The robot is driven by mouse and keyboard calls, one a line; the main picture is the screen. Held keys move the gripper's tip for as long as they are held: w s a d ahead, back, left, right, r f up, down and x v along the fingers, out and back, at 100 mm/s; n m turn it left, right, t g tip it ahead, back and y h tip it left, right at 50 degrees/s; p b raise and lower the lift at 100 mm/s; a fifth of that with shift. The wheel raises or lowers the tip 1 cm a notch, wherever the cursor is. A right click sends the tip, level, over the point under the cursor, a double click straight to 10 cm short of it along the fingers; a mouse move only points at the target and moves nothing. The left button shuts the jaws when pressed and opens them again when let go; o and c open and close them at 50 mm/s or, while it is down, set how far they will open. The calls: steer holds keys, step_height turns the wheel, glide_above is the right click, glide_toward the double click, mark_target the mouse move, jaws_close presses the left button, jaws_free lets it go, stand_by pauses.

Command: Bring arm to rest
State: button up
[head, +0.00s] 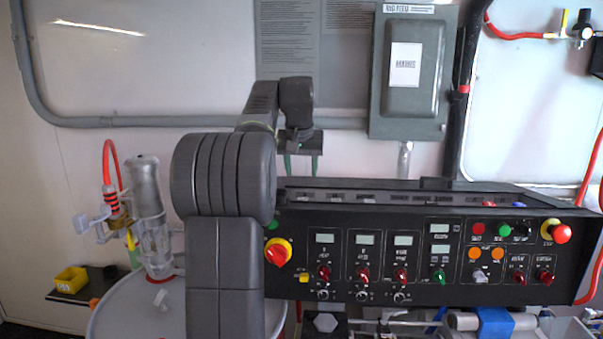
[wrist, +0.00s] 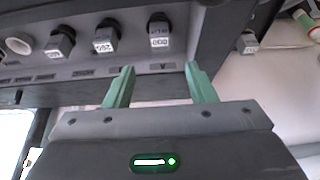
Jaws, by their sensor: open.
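My arm stands in the middle of the head view, folded up in front of the left end of a black control panel (head: 420,215). My gripper (wrist: 155,72) shows in the wrist view with two green fingers spread apart and nothing between them. In the head view my gripper (head: 301,165) is small, behind the panel's top edge and partly hidden by my arm. In the wrist view, the fingertips are close to the edge of a grey panel with several black connectors (wrist: 105,38). I cannot tell whether they touch it.
A grey electrical box (head: 410,75) hangs on the wall behind the panel. A drum (head: 125,305) with a clear-and-grey pump (head: 150,205) stands at the left. A yellow bin (head: 70,280) sits on a small shelf. Red hoses run at the right. The upper left wall area is clear.

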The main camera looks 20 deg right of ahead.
mark_target(303, 199)
steer(key=p+x, duration=0.2)
steer(key=x, duration=1)
steer(key=shift+f, duration=0.1)
steer(key=shift+r, duration=1.9)
